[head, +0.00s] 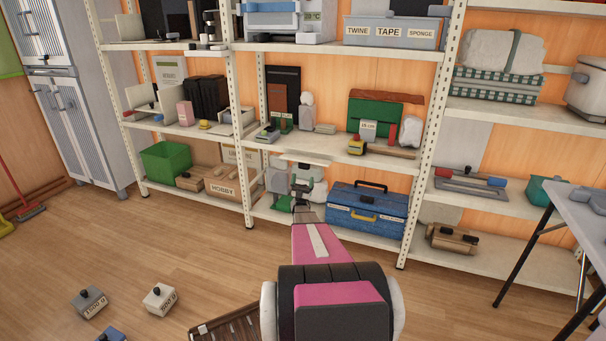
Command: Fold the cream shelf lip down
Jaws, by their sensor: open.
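The cream shelf lip (307,157) shows as a short pale strip at the front edge of the middle shelf, above the gap beside the blue toolbox. It looks roughly level, sticking out a little from the edge; its exact angle is too small to tell. My gripper (301,184) is open, just below the lip, in front of pale containers on the bottom shelf. Nothing shows between its fingers. I cannot tell whether a fingertip touches the lip. My pink arm hides part of the floor and bottom shelf.
A blue toolbox (366,211) stands right of my gripper on the bottom shelf, and a wooden hobby box (222,187) to the left. A white shelf post (241,150) rises left of the gripper. Labelled weights (160,298) lie on the floor. A grey table (585,207) stands at right.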

